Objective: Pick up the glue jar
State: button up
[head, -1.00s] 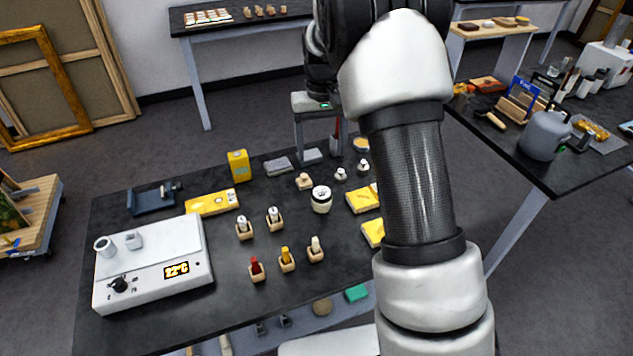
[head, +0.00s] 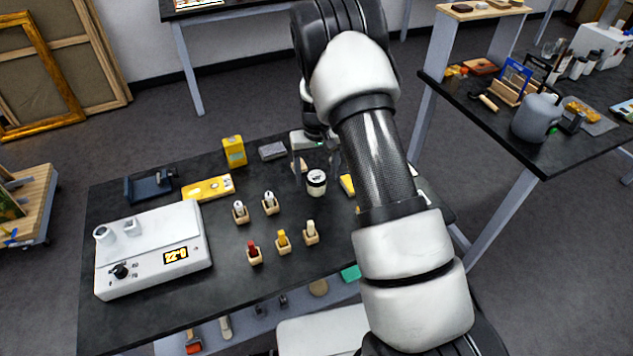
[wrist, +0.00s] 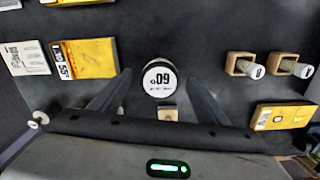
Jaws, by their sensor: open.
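The likely glue jar (head: 317,183) is a small white round jar with a dark-printed lid, upright on the dark table (head: 262,217). In the wrist view the jar's lid (wrist: 160,78) faces me between the fingertips. My gripper (head: 316,166) is open and points down, just behind the jar in the head view. In the wrist view its fingers (wrist: 158,82) lie one on each side of the jar, with gaps. I see no contact, and cannot tell how far the tips are above the table.
Several bottles in wooden holders (head: 282,241) stand in front. A wooden block (wrist: 168,114) sits close to the jar. Yellow packets (wrist: 84,58) lie beside it. A white device (head: 150,250) and yellow box (head: 234,151) are at left. A second table (head: 560,140) is at right.

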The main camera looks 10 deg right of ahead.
jog(key=shift+f, duration=1.05)
jog(key=c, duration=1.3)
